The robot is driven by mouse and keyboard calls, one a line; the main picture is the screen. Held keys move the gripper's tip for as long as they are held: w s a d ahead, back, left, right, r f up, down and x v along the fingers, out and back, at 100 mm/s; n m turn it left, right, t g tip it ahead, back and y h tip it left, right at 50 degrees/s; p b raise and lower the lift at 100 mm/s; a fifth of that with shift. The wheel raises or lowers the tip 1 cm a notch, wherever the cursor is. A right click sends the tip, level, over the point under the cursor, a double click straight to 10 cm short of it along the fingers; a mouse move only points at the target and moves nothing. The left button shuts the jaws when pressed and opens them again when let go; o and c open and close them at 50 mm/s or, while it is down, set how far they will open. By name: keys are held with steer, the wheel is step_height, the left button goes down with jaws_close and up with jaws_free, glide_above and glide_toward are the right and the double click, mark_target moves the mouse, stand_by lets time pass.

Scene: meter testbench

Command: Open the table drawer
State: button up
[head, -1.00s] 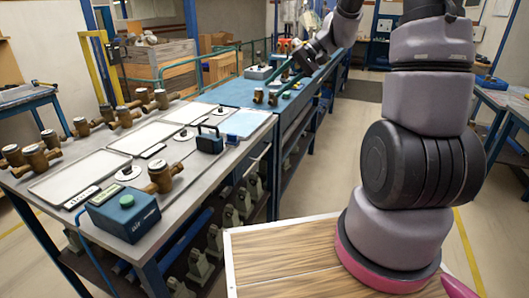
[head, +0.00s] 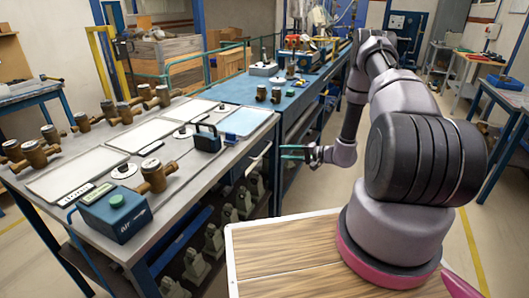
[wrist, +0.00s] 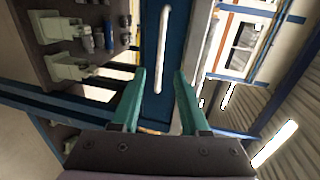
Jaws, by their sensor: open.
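The drawer is in the right side of the grey-topped table (head: 172,178). Its pale bar handle (head: 262,152) shows in the head view below the table edge. In the wrist view the blue drawer front (wrist: 152,100) fills the middle, and the long white handle (wrist: 163,50) runs up the picture. My gripper (head: 284,152) is open and empty, its green fingers pointing left at the handle with a small gap. In the wrist view my gripper (wrist: 159,73) has one finger on each side of the handle's line, and the handle appears beyond the fingertips.
A blue box with a green button (head: 114,211), brass meters (head: 153,175) and flat pale panels stand on the table. Grey-green fittings (head: 195,264) sit on the shelf below. A blue bench (head: 245,91) adjoins behind. The aisle floor to the right is free.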

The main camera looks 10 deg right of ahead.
mark_target(265, 151)
steer(key=x, duration=1)
steer(key=shift+w+a, duration=0.15)
steer(key=shift+a, duration=0.1)
jaws_close()
stand_by(1.0)
